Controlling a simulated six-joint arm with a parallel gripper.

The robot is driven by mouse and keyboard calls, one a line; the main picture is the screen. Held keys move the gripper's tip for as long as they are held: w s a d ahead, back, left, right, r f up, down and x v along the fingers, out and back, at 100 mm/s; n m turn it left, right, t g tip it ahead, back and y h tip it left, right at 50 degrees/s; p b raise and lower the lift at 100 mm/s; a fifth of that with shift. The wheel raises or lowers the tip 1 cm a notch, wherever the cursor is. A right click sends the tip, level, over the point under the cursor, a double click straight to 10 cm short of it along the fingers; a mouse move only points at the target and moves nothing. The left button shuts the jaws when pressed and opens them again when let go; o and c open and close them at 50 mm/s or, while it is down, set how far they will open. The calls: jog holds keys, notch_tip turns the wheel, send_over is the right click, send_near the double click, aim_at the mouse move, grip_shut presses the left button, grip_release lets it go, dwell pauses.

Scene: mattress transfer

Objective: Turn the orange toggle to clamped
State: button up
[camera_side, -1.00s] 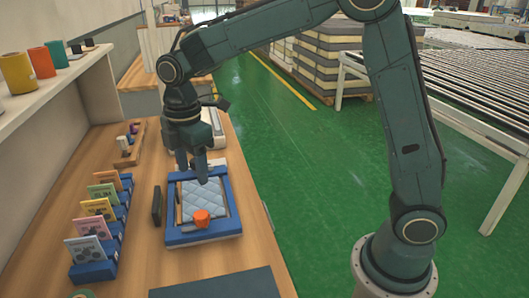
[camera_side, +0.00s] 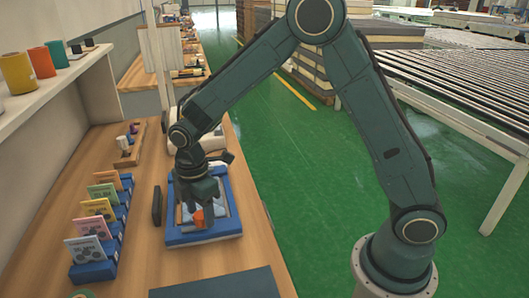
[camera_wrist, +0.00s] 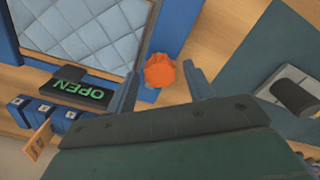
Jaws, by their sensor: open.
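The orange toggle (camera_side: 198,217) is on the near part of a blue frame (camera_side: 205,237) that holds a light blue quilted mattress piece. In the wrist view the toggle (camera_wrist: 160,70) shows from above as an orange knob beside the quilted piece (camera_wrist: 90,32). A dark sign reading "OPEN" (camera_wrist: 80,92) is next to the frame. My gripper (camera_side: 196,204) is over the frame at the toggle, pointing down. In the wrist view its two fingers (camera_wrist: 160,85) stand apart with the toggle between and slightly beyond them; contact cannot be told.
Blue racks with coloured cards (camera_side: 92,250) stand left of the frame. A dark upright plate (camera_side: 157,206) is close to its left side. A dark mat (camera_side: 215,284) lies at the table's front, with bare wood between. A shelf with coloured cups (camera_side: 40,62) is at the left.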

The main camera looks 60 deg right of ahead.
jog(key=shift+f, duration=0.3)
jog(key=shift+c, duration=0.4)
jog(key=c, duration=0.9)
